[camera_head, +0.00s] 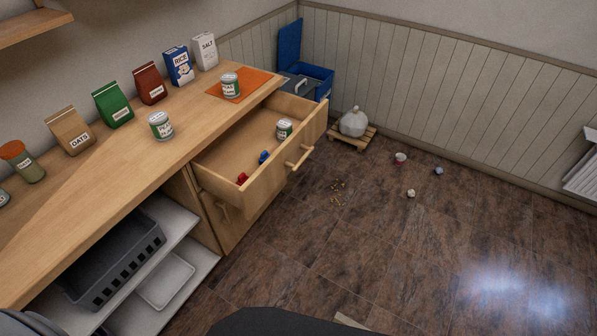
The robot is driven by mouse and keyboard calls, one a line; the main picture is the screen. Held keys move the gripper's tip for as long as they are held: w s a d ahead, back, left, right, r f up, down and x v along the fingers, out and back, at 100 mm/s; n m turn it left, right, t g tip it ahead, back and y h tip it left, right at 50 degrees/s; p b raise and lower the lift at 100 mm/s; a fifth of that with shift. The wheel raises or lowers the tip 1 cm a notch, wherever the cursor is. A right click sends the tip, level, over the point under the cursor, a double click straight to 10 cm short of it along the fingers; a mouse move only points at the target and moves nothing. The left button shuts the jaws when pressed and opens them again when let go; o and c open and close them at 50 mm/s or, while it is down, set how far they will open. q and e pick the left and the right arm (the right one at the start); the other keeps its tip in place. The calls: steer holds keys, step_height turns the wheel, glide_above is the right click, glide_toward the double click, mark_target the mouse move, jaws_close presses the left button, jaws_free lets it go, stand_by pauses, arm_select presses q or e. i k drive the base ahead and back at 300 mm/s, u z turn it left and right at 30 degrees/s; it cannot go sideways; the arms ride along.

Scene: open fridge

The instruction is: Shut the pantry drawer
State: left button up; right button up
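The pantry drawer (226,173) is pulled well out of the wooden counter, and its front with a bar handle (299,158) faces right. Inside it are a can with a pale label (284,128) near the far end, a small blue item (264,157) and a small red item (242,178). Neither of my grippers shows in the head view, so I cannot see whether either is near the drawer.
The countertop (110,172) holds bags, boxes, jars and cans; one can (230,85) stands on an orange mat (250,78). A blue bin (316,78) and a sack (353,122) stand beyond the drawer. Small items litter the floor (430,240), otherwise largely clear.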

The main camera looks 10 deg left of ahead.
mark_target(216, 169)
steer(key=u, duration=0.1)
steer(key=i, duration=1.15)
steer(key=z, duration=0.7)
